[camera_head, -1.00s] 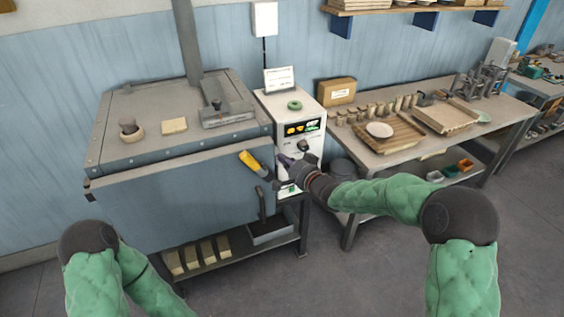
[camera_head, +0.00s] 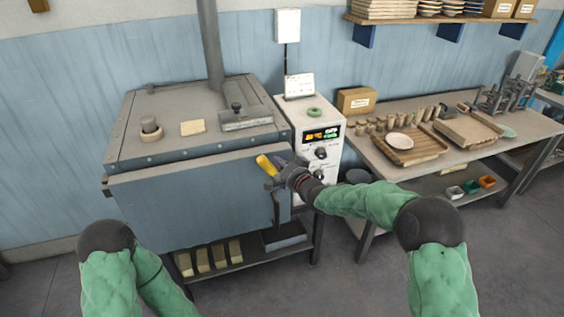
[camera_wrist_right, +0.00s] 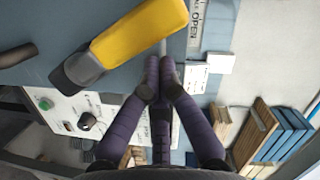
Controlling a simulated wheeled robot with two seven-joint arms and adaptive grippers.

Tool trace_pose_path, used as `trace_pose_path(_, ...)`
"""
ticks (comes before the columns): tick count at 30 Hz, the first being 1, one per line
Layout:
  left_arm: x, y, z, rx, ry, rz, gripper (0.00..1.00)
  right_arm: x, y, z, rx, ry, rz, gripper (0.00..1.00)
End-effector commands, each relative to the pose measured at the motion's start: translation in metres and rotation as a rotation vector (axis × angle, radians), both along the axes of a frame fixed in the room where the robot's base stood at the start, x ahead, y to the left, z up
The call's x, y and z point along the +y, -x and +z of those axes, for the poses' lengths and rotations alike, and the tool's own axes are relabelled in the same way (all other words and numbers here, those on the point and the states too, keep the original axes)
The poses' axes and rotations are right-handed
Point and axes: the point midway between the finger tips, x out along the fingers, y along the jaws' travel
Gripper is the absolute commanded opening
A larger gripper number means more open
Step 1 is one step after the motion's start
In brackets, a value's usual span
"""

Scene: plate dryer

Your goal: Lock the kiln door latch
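The kiln is a grey-blue box whose door (camera_head: 190,205) looks closed. The latch has a yellow grip (camera_head: 264,163) at the door's upper right corner, tilted up to the left. In the right wrist view the yellow grip (camera_wrist_right: 140,32) with its dark collar fills the upper middle, beyond and above the fingers. My right gripper (camera_head: 270,174) is close to the latch, just right of the yellow grip.
A dark vertical handle (camera_head: 276,208) is on the door's right edge. A white control box (camera_head: 318,140) with a lit display stands right of the kiln. A workbench (camera_head: 372,152) with trays and pots is farther right. Floor in front is clear.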

Motion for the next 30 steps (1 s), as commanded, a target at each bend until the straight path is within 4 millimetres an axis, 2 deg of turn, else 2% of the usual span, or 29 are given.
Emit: trace_pose_path(30, 0.000, 0.000, -0.016, 0.000, 0.000, 0.000, 0.00, 0.013, 0.004, -0.003, -0.031, 0.126, 0.003, 0.00)
